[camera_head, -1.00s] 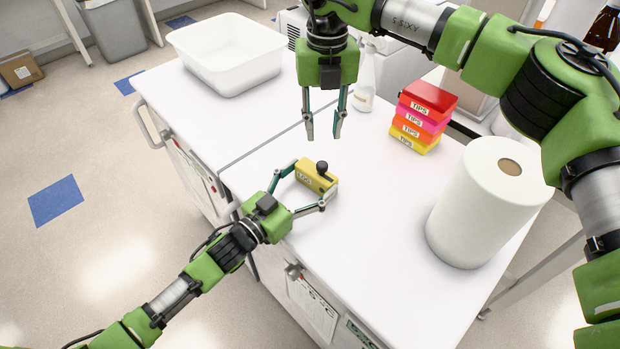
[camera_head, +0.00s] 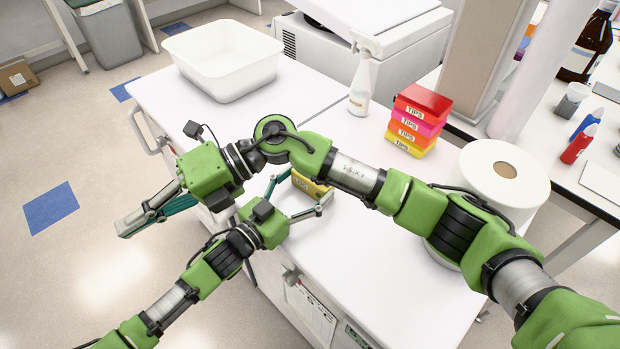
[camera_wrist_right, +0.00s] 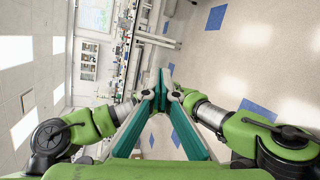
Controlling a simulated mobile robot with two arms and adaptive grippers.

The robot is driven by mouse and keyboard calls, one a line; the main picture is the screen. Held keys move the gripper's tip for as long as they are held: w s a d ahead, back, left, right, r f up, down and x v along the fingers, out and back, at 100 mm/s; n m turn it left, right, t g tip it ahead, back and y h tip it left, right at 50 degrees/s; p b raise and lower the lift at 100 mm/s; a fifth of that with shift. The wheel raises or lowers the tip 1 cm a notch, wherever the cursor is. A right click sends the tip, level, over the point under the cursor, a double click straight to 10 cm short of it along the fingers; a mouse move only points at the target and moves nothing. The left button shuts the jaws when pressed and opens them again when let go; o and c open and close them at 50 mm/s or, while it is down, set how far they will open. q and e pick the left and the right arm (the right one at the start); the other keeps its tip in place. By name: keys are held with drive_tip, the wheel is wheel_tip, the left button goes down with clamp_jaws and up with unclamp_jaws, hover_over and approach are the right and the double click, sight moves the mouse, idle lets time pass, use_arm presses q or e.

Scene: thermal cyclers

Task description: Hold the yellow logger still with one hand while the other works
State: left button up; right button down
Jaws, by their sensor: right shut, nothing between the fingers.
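The yellow logger (camera_head: 301,183) lies on the white bench, mostly covered by my right arm in the head view; its black knob is hidden. My left gripper (camera_head: 308,192) has one finger at each end of the logger and appears closed on it, though the arm partly hides the contact. My right gripper (camera_head: 124,230) is shut and empty, left of the logger and out past the bench's left edge, pointing down-left. Its fingers also meet in the right wrist view (camera_wrist_right: 161,88), with floor and room behind them.
A white tub (camera_head: 222,62) stands at the bench's back left. A spray bottle (camera_head: 361,85), stacked tip boxes (camera_head: 414,120) and a paper roll (camera_head: 505,178) stand to the right. My right arm crosses low over the bench, close to my left gripper.

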drive_tip(key=w+d+m+t+y, duration=0.7)
drive_tip(key=w+d+m+t, duration=0.2)
drive_tip(key=m+t, duration=0.45)
drive_tip(key=d+f+m+t+h, duration=0.2)
drive_tip(key=d+f+t+h, duration=0.1)
drive_tip(key=d, duration=0.4)
drive_tip(key=w+d+f+m+t+h, duration=0.1)
drive_tip(key=d+f+m+t+h, duration=0.2)
drive_tip(key=d, duration=0.4)
drive_tip(key=d+f+m+t+h, duration=0.3)
drive_tip(key=d+f+t+h, duration=0.1)
drive_tip(key=d+f+h, duration=0.2)
drive_tip(key=shift+w+d+f+h, duration=0.2)
drive_tip(key=shift+d+f, duration=0.1)
drive_tip(key=shift+d, duration=0.15)
drive_tip(key=shift+w+d+f+h, duration=0.2)
drive_tip(key=shift+d+f, duration=0.05)
drive_tip(key=shift+d, duration=0.15)
drive_tip(key=shift+w, duration=0.1)
drive_tip(key=x, duration=1)
drive_tip(key=shift+r, duration=0.15)
